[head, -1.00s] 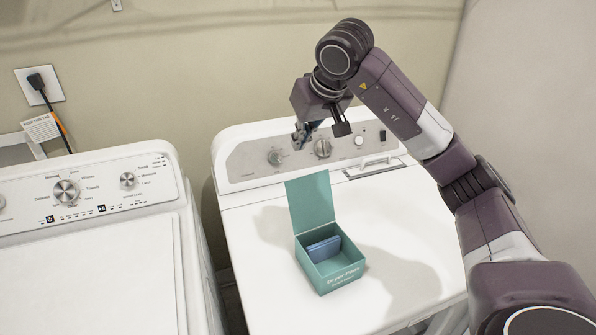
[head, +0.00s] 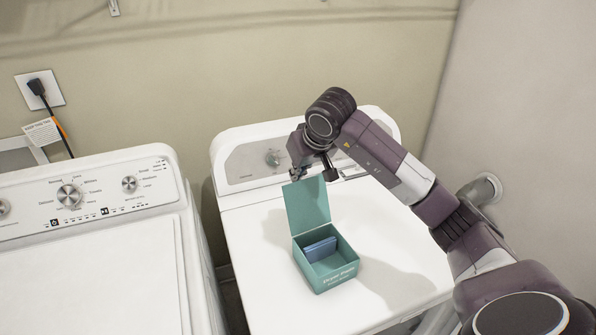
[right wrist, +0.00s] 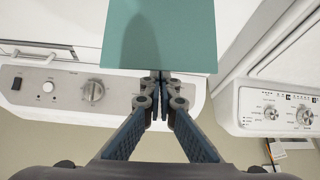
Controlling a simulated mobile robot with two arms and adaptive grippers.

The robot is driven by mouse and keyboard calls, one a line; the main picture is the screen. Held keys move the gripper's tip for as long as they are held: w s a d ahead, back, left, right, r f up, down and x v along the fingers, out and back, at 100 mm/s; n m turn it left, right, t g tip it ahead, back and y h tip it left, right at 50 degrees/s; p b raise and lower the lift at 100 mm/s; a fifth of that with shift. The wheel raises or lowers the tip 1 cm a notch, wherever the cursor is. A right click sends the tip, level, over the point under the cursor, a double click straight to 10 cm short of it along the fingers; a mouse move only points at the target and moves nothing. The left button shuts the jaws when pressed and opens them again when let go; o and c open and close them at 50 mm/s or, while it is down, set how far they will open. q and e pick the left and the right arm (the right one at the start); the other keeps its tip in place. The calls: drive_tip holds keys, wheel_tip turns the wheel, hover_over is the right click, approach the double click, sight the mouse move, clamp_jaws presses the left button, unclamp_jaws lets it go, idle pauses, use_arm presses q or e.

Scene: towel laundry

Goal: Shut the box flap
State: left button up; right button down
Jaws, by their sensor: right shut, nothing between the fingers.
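A small teal box (head: 335,277) stands on the white dryer top in the head view. Its flap (head: 307,207) is up, hinged at the box's back edge. Blue sheets (head: 320,251) lie inside the box. My right gripper (head: 298,174) is shut and empty, at the flap's top edge on its far side. In the right wrist view the flap (right wrist: 185,30) spans the top, and the shut fingertips (right wrist: 161,76) are at its edge, with a shadow on the flap. Whether they touch it I cannot tell. My left gripper is not in view.
The dryer (head: 250,285) has a raised control panel (head: 245,165) behind the box, close to my right gripper. A white washer (head: 90,270) stands to the left across a narrow gap. The dryer top around the box is clear. A wall (head: 510,120) rises at right.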

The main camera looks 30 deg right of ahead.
drive_tip(key=shift+s+f, duration=0.1)
drive_tip(key=shift+s, duration=0.1)
idle(0.3)
